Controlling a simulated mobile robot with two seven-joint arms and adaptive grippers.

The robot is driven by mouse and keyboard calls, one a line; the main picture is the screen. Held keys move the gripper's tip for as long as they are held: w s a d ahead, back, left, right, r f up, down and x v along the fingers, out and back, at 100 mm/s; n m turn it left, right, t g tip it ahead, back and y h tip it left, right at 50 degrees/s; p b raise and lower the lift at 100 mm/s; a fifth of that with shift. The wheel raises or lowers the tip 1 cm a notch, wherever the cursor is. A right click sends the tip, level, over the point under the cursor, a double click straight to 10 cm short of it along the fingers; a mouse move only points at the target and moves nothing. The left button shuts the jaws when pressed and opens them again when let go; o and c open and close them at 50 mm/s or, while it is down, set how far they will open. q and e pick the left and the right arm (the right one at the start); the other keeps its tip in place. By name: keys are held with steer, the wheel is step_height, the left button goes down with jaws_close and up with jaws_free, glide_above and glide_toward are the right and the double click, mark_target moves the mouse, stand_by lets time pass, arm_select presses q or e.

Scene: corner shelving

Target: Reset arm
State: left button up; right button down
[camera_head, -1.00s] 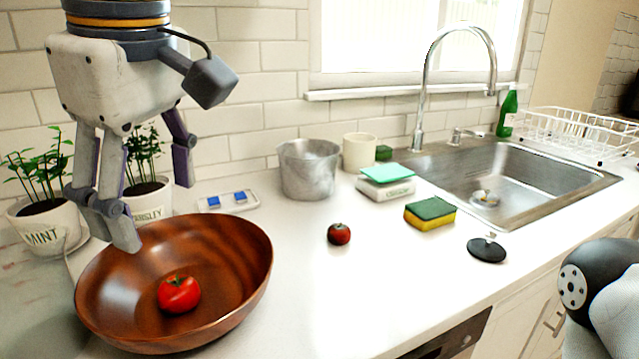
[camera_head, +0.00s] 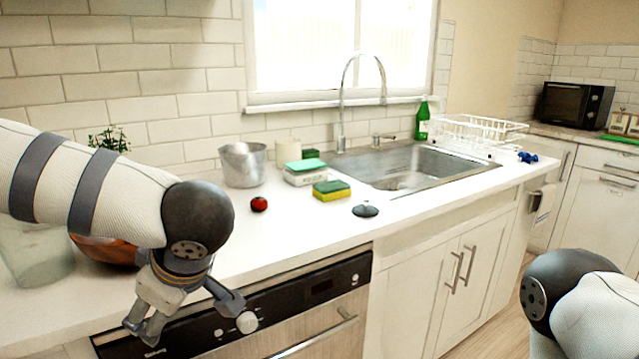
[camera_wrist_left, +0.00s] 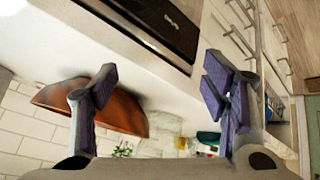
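My left gripper (camera_head: 188,318) hangs low in front of the counter's front edge in the head view, near the oven panel. In the left wrist view its two fingers (camera_wrist_left: 160,88) stand wide apart with nothing between them. The brown wooden bowl (camera_head: 105,250) is on the counter behind my left arm, mostly hidden by it; it also shows in the left wrist view (camera_wrist_left: 125,112). The bowl's inside is out of sight. My right arm shows only as a link at the lower right; its gripper is out of view.
The oven front (camera_head: 310,290) lies below the counter edge. The sink (camera_head: 410,168) is further right.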

arm_select(q)
steer(key=s+d+f+m+t+h, duration=0.15)
steer(key=s+f+m, duration=0.25)
steer(key=f, duration=0.7)
steer(key=s+f+m+h, duration=0.2)
steer(key=s+f+m, duration=0.25)
steer(key=f, duration=0.75)
steer(key=s+a+f+m+g+h, duration=0.1)
steer(key=s+f+m+g, duration=0.2)
steer(key=s, duration=0.9)
steer(key=s+a+f+m+g+h, duration=0.1)
steer(key=s+f+m+g, duration=0.2)
steer(key=s, duration=1)
steer(key=shift+a+f+g, duration=0.15)
steer(key=shift+f+g, duration=0.6)
steer(key=shift+f, duration=0.1)
